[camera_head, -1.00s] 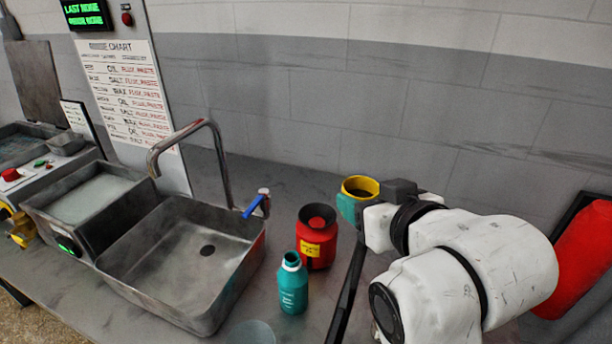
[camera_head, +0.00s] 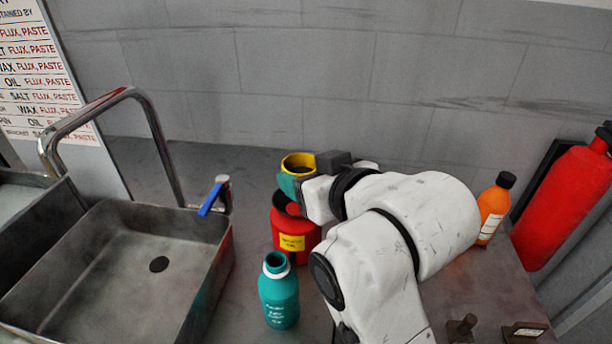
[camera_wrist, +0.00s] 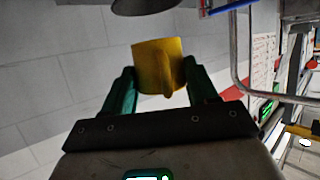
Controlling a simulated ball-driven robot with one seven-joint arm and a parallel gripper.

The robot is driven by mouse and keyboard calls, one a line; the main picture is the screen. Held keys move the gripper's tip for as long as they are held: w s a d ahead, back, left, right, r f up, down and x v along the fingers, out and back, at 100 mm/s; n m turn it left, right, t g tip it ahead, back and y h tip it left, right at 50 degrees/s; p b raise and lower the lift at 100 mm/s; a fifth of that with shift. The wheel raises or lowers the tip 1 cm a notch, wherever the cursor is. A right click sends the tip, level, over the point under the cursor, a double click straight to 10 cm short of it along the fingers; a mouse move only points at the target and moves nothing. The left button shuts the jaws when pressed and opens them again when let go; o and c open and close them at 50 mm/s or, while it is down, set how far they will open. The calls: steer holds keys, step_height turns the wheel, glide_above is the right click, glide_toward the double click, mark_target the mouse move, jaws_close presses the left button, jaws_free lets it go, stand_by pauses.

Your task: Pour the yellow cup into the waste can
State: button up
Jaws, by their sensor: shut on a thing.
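The yellow cup (camera_head: 298,159) is held upright by my gripper (camera_head: 300,178), its dark inside showing from above. The wrist view shows the cup (camera_wrist: 158,68) between the two green fingers of my gripper (camera_wrist: 160,85). The red waste can (camera_head: 291,232) with a yellow label stands on the counter. In the head view the cup and fingers overlap the top of the can, hiding part of its opening. The cup appears above and slightly behind it; I cannot tell the exact gap.
A teal bottle (camera_head: 279,292) stands in front of the can. The metal sink (camera_head: 150,270) with a tap (camera_head: 150,120) and blue lever (camera_head: 211,198) is at left. An orange bottle (camera_head: 493,210) and a red extinguisher (camera_head: 565,205) are at right.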

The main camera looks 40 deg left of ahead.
steer(key=shift+f+b, duration=1.05)
steer(key=shift+f, duration=0.1)
